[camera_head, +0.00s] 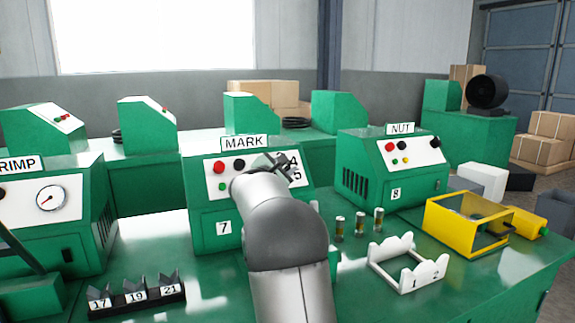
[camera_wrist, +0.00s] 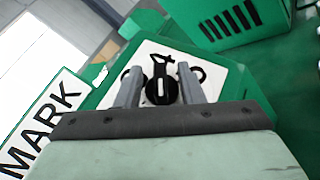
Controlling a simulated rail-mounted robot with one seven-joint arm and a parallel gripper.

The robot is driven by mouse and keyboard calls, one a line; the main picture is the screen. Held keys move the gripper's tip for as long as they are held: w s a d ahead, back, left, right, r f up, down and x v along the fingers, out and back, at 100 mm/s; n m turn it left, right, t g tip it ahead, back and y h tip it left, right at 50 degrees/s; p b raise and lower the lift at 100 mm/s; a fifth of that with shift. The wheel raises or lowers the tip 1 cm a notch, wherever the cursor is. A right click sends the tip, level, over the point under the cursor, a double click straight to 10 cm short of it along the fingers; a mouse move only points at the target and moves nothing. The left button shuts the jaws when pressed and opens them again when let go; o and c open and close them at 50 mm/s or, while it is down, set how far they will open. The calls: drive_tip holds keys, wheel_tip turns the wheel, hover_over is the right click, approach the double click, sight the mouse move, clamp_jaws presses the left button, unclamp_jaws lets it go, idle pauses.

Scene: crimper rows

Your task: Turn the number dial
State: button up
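The number dial (camera_wrist: 162,91) is a round black knob with a white bar, on the white panel of the green MARK machine (camera_head: 202,185). In the wrist view a black digit 4 stands just above the knob, with other digits partly hidden by my fingers. My gripper (camera_wrist: 159,72) points at the panel, its two grey fingers apart, one on each side of the knob with a small gap. Whether the fingers reach the knob in depth is unclear. In the head view my gripper (camera_head: 274,166) and arm hide the dial; a 4 and a 5 show beside it.
The NUT machine (camera_head: 365,185) stands right. A numbered block holder (camera_head: 137,309) is front left.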

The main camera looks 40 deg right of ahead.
drive_tip(key=shift+w+d, duration=0.3)
drive_tip(key=shift+d, duration=0.35)
clamp_jaws()
drive_tip(key=shift+r+p, duration=0.1)
drive_tip(key=shift+p, duration=0.25)
